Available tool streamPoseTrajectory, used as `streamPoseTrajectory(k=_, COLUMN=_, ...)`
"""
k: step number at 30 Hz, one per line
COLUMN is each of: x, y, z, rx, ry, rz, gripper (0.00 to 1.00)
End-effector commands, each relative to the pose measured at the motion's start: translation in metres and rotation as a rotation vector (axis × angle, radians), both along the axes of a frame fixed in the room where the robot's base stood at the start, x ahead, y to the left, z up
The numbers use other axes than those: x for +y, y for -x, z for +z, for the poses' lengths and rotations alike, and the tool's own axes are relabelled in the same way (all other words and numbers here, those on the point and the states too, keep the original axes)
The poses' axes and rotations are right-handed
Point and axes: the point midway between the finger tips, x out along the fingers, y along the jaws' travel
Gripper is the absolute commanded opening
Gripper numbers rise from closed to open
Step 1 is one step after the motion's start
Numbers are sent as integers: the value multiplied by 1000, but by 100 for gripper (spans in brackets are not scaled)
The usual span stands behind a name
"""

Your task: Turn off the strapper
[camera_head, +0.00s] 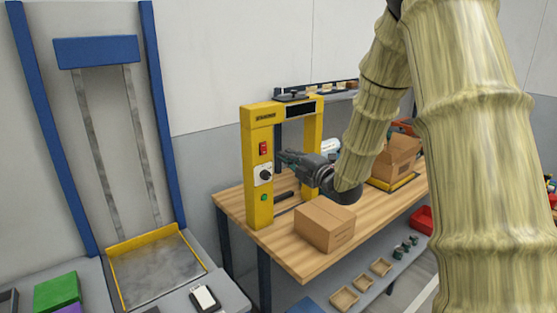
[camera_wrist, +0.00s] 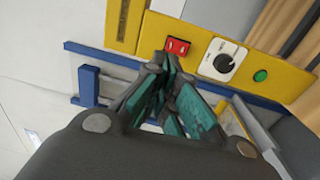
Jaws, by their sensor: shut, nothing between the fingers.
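The strapper (camera_head: 257,180) is a yellow arch standing on a wooden workbench. Its left post carries a red rocker switch (camera_head: 263,148), a dark dial (camera_head: 265,175) on a white plate, and a green button (camera_head: 264,198). In the wrist view the red switch (camera_wrist: 177,47), the dial (camera_wrist: 223,62) and the green button (camera_wrist: 260,76) show in a row on the yellow panel. My gripper (camera_head: 283,156) is shut and empty, beside the post near the height of the switch and dial. In the wrist view my fingertips (camera_wrist: 160,62) lie just below the red switch; contact cannot be told.
A closed cardboard box (camera_head: 325,225) sits on the workbench (camera_head: 290,262) below my gripper. An open carton (camera_head: 397,157) stands farther back. A blue-framed lift with a metal platform (camera_head: 157,268) is at the left. Small trays (camera_head: 345,298) lie on the lower shelf.

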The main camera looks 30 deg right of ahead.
Motion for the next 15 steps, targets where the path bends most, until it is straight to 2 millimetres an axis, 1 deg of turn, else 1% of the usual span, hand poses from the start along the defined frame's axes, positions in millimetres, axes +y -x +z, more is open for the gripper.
streamPoseTrajectory(k=3, x=-1, y=13, z=0, rx=0, ry=0, rz=1, gripper=0)
streamPoseTrajectory(k=6, x=-1, y=20, z=2, rx=0, ry=-1, rz=3, gripper=0)
streamPoseTrajectory(k=10, x=-2, y=25, z=3, rx=0, ry=-1, rz=3, gripper=0)
streamPoseTrajectory(k=15, x=-2, y=26, z=4, rx=0, ry=-1, rz=3, gripper=0)
